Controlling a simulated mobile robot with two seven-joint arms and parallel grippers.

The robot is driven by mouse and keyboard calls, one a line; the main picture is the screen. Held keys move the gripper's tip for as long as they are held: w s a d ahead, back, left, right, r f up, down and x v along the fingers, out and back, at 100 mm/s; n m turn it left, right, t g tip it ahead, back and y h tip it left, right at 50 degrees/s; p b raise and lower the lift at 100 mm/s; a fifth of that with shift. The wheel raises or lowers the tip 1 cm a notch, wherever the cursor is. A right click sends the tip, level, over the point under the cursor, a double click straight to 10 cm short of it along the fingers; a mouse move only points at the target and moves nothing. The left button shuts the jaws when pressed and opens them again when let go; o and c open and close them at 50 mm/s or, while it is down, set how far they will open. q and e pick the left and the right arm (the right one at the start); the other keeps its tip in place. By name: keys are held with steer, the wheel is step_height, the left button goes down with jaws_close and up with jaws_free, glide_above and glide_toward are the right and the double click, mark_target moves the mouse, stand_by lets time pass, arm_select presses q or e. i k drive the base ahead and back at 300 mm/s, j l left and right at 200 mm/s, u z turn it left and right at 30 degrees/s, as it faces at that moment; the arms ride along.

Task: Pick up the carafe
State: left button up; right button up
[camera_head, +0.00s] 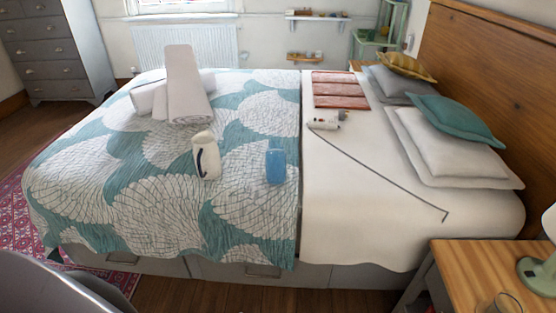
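A white jug-like vessel (206,157) with a dark curved handle stands on the patterned bedspread, left of the middle of the view; it looks like the carafe. A blue container (275,166) stands on the bedspread to its right, apart from it. Neither of my grippers is in view, and nothing is seen touching the vessel.
Rolled white towels (184,88) lie behind the vessel on the bed. A long thin dark stick (380,172) lies across the white sheet. A wooden nightstand (462,262) with a green lamp base (540,272) is at front right. The bedspread's front part is clear.

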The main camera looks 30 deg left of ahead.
mark_target(276, 156)
steer(key=i+j+u, duration=0.1)
steer(key=i+u, duration=0.25)
steer(key=i, duration=0.35)
steer(key=i+u, duration=0.4)
steer(key=i, duration=0.25)
